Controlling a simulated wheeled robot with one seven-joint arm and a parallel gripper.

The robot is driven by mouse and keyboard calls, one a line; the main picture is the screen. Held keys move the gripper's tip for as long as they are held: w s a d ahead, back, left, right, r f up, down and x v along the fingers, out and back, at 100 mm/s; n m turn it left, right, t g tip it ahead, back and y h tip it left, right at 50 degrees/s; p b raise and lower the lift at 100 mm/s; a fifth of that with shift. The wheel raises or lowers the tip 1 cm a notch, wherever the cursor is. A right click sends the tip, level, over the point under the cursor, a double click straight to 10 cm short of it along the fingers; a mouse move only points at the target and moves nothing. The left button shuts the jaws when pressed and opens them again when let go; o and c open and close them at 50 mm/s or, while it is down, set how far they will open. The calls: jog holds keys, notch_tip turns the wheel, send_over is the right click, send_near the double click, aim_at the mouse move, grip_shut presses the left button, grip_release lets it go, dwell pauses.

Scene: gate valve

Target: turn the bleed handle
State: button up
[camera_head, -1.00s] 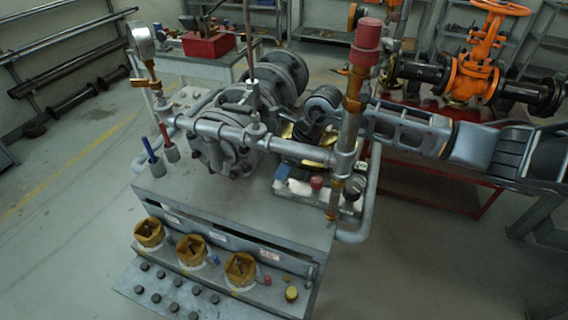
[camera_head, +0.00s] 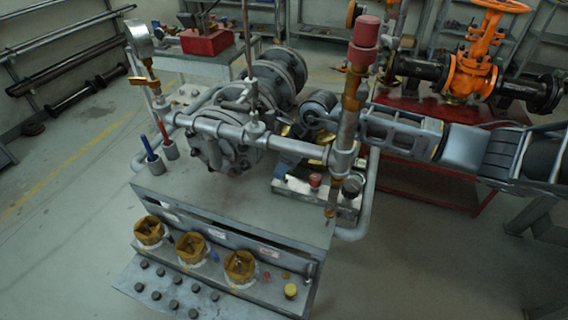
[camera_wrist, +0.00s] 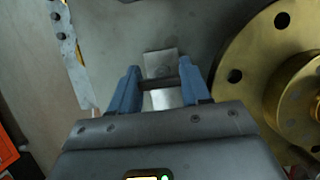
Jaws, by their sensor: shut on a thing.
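In the wrist view my gripper (camera_wrist: 158,88) has its two blue fingers on either side of a short dark crossbar and is shut on it. I take this bar to be the bleed handle (camera_wrist: 160,83). A light grey plate with a round bolt or pivot (camera_wrist: 161,64) lies behind the bar. How the bar joins the plate is unclear. In the head view my arm reaches in from the right, behind the upright pipe. The fingertips and the handle are hidden or too small to tell there.
A brass flange (camera_wrist: 285,90) is close on the right in the wrist view. The upright pipe with a red cap (camera_head: 366,32) and the horizontal pipe (camera_head: 215,128) stand before my wrist. A pressure gauge (camera_head: 139,38) is at the left. An orange valve (camera_head: 473,72) stands behind right.

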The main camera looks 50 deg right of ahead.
jog(key=shift+c, duration=0.7)
jog(key=shift+f+n+b, duration=0.1)
jog(key=shift+n+b, duration=0.2)
jog(key=shift+b, duration=0.1)
jog(key=n+y+b, duration=0.1)
jog(key=n+b, duration=0.1)
jog(key=b, duration=0.1)
jog(key=shift+d+f+n+g, duration=0.1)
jog(key=shift+f+n+g, duration=0.05)
jog(key=shift+n+g, duration=0.25)
jog(key=n+b, duration=0.2)
jog(key=b, duration=0.1)
jog(key=n+g+y+b, duration=0.1)
jog(key=n+b, duration=0.2)
jog(key=b, duration=0.1)
jog(key=shift+f+g, duration=0.1)
jog(key=shift+g, duration=0.2)
jog(key=n+b, duration=0.2)
jog(key=n+g+b, duration=0.1)
jog(key=n+b, duration=0.1)
jog(key=shift+n+g+y+b, duration=0.3)
jog(key=shift+n+y+b, duration=0.1)
jog(key=n+b, duration=0.1)
jog(key=n+g+b, duration=0.1)
jog(key=n+b, duration=0.1)
jog(key=shift+r, duration=0.3)
jog(key=shift+n, duration=0.3)
jog(key=shift+g, duration=0.3)
